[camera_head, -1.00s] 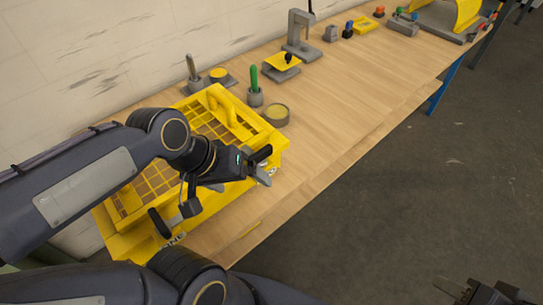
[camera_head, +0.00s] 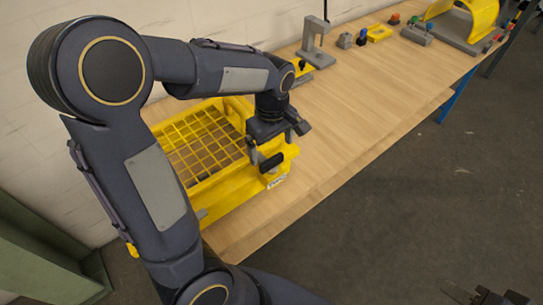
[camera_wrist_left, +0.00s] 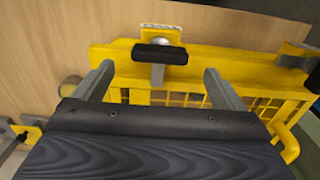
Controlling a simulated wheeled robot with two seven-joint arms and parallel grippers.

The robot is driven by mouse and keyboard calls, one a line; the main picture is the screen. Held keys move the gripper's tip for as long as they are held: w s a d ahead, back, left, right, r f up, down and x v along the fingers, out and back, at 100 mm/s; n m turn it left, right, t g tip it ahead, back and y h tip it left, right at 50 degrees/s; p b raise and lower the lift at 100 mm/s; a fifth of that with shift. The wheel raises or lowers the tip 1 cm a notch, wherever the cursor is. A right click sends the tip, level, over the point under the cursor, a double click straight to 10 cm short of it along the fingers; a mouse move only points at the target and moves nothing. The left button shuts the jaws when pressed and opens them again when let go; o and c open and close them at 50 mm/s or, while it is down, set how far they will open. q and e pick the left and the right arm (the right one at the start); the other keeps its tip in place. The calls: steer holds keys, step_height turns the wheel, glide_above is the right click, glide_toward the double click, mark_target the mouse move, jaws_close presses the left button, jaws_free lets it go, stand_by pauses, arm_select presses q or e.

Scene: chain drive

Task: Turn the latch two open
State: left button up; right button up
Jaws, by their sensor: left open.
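The yellow crate (camera_head: 222,195) with a grid top stands on the bench. At its near right corner is a latch with a black bar handle (camera_head: 271,162), above a white label I cannot read. In the left wrist view the latch handle (camera_wrist_left: 160,54) lies crosswise, along the crate's edge, on a grey stem. My left gripper (camera_head: 276,142) is open just over this latch. In the wrist view its fingers stand either side of the handle, apart from it. Another dark latch (camera_wrist_left: 292,60) shows at the right edge there. My right gripper (camera_head: 488,297) is cut off at the bottom.
The wooden bench (camera_head: 345,130) is clear to the right of the crate. My left arm hides the crate's left side.

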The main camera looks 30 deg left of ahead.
mark_target(272, 159)
arm_select(q)
step_height(272, 159, down, 6)
steer(key=shift+r, duration=0.1)
steer(key=c, duration=1)
